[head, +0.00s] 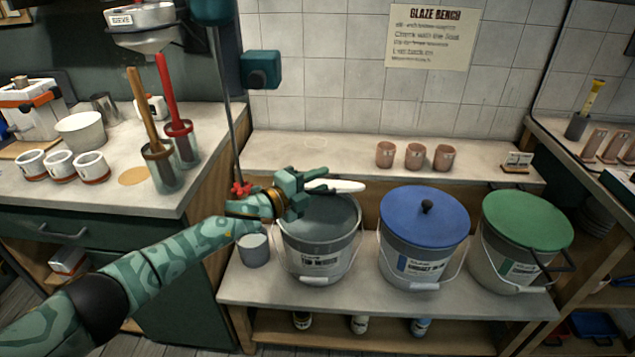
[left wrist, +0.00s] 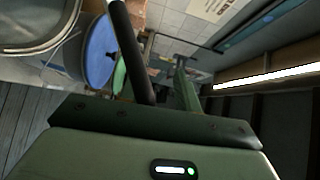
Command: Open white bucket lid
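The white bucket (head: 318,262) with the "white" label stands at the left of the bucket row. Its round top (head: 335,215) looks dark grey-green, and I cannot tell whether that is a lid or the inside. My left gripper (head: 316,185) is over the back left of this top, covering part of the rim. A slim white piece (head: 340,186) shows at its fingers; I cannot tell whether it is held or lies behind. In the left wrist view, a grey bucket rim (left wrist: 42,46) shows at the upper left. Whether the fingers are shut is unclear. My right gripper is out of view.
A blue-lidded bucket (head: 424,216) and a green-lidded bucket (head: 526,220) stand to the right. A small grey cup (head: 253,250) is close at the left. Three pink cups (head: 414,156) stand on the shelf behind. A tool-holding jar (head: 161,168) is on the left counter.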

